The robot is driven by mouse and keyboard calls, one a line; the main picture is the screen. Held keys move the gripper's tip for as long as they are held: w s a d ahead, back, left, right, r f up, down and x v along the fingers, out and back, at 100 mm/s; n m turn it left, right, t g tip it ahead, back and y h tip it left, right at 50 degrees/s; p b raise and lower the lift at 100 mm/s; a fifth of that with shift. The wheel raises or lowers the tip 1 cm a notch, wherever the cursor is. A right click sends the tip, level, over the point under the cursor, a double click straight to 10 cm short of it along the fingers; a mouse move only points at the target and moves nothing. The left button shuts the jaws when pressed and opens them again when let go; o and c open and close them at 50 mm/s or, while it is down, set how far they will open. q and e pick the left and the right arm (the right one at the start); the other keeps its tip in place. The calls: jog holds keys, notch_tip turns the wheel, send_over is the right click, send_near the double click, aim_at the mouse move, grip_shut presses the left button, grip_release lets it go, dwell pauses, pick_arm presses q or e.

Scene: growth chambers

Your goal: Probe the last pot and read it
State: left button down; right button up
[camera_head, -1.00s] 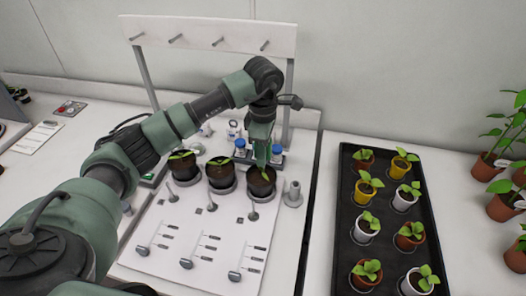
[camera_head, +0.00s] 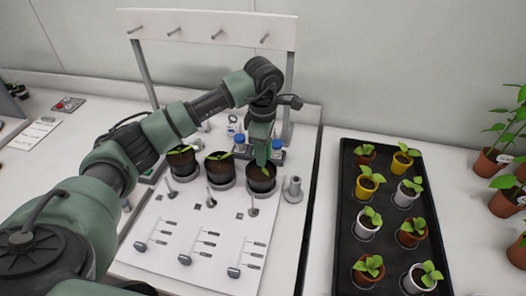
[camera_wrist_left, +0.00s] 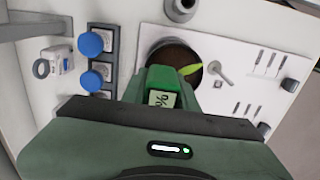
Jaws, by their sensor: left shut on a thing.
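Three dark pots with soil and green seedlings stand in a row on a white board (camera_head: 190,240). The last pot at the right (camera_head: 261,180) has my left gripper (camera_head: 262,152) right above it. That gripper is shut on a green probe (camera_wrist_left: 163,82) with a small display, partly showing a "%" sign in the left wrist view. The pot's dark soil and a leaf (camera_wrist_left: 190,69) show just beyond the probe. The probe's tip is hidden, so I cannot tell how deep it sits. The middle pot (camera_head: 220,171) and the left pot (camera_head: 181,163) are clear of the gripper. My right gripper is not in view.
A grey holder (camera_head: 293,190) stands right of the last pot. Blue-capped bottles (camera_wrist_left: 90,44) sit in a rack behind the pots. A rack with pegs (camera_head: 214,34) rises at the back. A black tray (camera_head: 343,215) of potted seedlings lies at the right.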

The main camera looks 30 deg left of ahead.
pick_arm(q)
jog(key=c, duration=1)
grip_release()
